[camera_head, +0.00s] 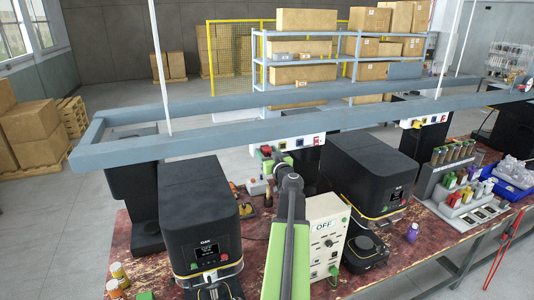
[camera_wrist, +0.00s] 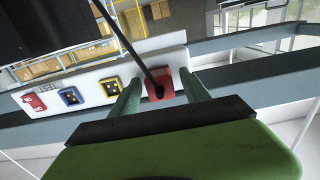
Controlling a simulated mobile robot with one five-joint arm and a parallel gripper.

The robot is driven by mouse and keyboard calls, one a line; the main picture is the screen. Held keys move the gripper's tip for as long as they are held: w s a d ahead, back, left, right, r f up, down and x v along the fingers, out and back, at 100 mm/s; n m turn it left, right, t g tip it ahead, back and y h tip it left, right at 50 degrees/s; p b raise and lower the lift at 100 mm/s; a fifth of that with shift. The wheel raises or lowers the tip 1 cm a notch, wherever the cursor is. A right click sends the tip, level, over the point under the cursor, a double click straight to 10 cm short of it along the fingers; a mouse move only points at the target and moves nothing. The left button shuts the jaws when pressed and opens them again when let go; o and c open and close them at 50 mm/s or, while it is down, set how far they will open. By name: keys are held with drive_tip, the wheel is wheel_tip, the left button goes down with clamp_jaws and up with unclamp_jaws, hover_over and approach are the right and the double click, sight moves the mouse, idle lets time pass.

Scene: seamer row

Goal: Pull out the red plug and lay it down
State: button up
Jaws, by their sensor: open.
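The red plug (camera_wrist: 158,85) sits at the end of a white socket strip (camera_wrist: 105,85), and its black cable (camera_wrist: 130,42) runs off towards the top of the wrist view. It looks seated in the strip. My gripper (camera_wrist: 160,80) is open, with one green finger on each side of the plug. The right finger looks very close to the plug; I cannot tell whether either finger touches it. In the head view, the red plug (camera_head: 266,150) shows at the strip's left end, with my gripper (camera_head: 272,160) at it, partly hidden by my arm.
The strip also has a blue socket (camera_wrist: 70,96), a yellow socket (camera_wrist: 111,86) and a red switch (camera_wrist: 33,102). A grey rail (camera_head: 240,123) runs above the bench. Black machines (camera_head: 197,210) (camera_head: 370,172) and an OFF box (camera_head: 326,232) stand close around my arm.

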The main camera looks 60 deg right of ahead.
sight(268, 154)
drive_tip(key=shift+c, duration=0.2)
clamp_jaws()
drive_tip(key=shift+s+a, duration=0.1)
drive_tip(key=shift+s, duration=0.05)
idle(0.4)
drive_tip(key=shift+v, duration=2.85)
